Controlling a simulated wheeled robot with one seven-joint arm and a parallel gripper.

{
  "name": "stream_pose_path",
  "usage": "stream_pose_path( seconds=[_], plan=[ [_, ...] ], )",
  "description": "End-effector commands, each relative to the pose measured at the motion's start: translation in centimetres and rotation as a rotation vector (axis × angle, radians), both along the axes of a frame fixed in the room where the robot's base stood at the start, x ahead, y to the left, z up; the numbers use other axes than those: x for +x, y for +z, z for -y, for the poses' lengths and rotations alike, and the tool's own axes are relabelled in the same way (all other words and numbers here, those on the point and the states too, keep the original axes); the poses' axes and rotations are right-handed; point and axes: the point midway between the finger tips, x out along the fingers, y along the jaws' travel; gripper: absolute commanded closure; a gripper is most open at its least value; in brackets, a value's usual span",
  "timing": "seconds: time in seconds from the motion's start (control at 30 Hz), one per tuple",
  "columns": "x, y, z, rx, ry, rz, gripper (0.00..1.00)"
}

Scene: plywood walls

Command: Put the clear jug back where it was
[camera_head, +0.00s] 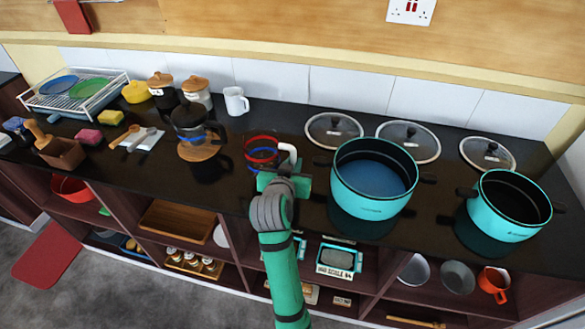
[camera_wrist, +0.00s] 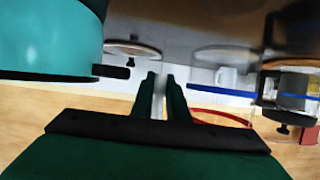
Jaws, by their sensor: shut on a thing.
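The clear jug (camera_head: 262,152) has a red rim, a blue band and a white handle. It is in the middle of the dark counter area, left of the big turquoise pot. My gripper (camera_head: 287,172) is shut on its white handle, on the jug's right side. In the wrist view, which is upside down, my gripper (camera_wrist: 160,80) has the pale handle between its fingers, and the clear jug (camera_wrist: 222,106) shows to the right. The jug looks upright. I cannot tell whether its base touches the counter, as my arm hides part of it.
Two turquoise pots (camera_head: 372,188) (camera_head: 508,212) stand on the right, with several glass lids (camera_head: 408,140) behind. A glass pot with a black lid (camera_head: 188,118) stands left on a round wooden board (camera_head: 199,152). A white mug (camera_head: 236,101) is at the back. Counter behind the jug is clear.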

Motion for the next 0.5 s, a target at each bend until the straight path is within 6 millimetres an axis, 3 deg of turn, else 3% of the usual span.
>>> stream_pose_path(
  seconds=[0.23,0.5],
  plan=[
    [0.2,-3.2,-0.2,0.002,0.003,-0.003,1.00],
    [0.3,-3.7,-0.8,0.001,0.011,0.001,1.00]
  ],
)
